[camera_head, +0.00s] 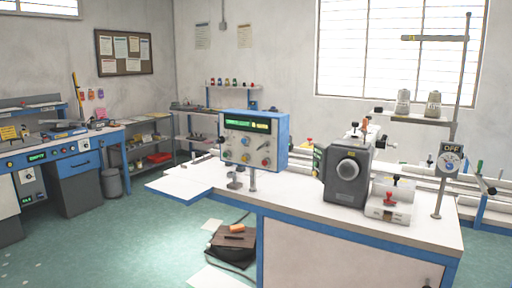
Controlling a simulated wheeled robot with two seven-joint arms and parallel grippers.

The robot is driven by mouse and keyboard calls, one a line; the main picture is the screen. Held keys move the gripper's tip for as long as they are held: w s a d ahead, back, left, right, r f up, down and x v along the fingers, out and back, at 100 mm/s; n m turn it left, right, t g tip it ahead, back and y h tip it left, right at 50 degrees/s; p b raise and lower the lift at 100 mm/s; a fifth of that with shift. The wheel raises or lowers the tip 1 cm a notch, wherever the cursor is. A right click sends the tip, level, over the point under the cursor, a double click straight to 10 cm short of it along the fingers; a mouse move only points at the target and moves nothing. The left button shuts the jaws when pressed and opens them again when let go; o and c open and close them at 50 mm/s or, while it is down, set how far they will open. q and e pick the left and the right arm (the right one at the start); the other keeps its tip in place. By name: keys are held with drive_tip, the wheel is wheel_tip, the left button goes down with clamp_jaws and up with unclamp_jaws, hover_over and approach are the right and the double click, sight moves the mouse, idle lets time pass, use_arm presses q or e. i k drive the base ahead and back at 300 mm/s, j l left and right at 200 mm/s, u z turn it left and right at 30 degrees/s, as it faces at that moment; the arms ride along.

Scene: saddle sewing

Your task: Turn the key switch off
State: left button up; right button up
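A small grey panel (451,158) marked "OFF", with a round blue-and-white dial, stands on a post at the right end of the white worktable (300,206). It may be the key switch; the direction its dial points is too small to tell. A blue control box (254,140) with a green lit display and several coloured knobs stands on a post at the table's left part. A part with a red knob (389,200) sits at the front right of the table. Neither of my grippers is in view.
A dark grey sewing machine (346,178) stands mid-table, with thread cones (403,102) on a stand behind it. Bare tabletop lies in front of the control box. A dark item (232,242) and papers lie on the floor. A blue workbench (70,170) stands at left.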

sight(267, 144)
drive_tip(key=l, duration=0.2)
drive_tip(key=i+l, duration=0.25)
drive_tip(key=i, duration=0.15)
drive_tip(key=i+l+z, duration=0.15)
drive_tip(key=i+l, duration=0.35)
drive_tip(key=i, duration=0.25)
drive_tip(key=i+j+z, duration=0.15)
drive_tip(key=i+j, duration=0.6)
drive_tip(key=j, duration=0.1)
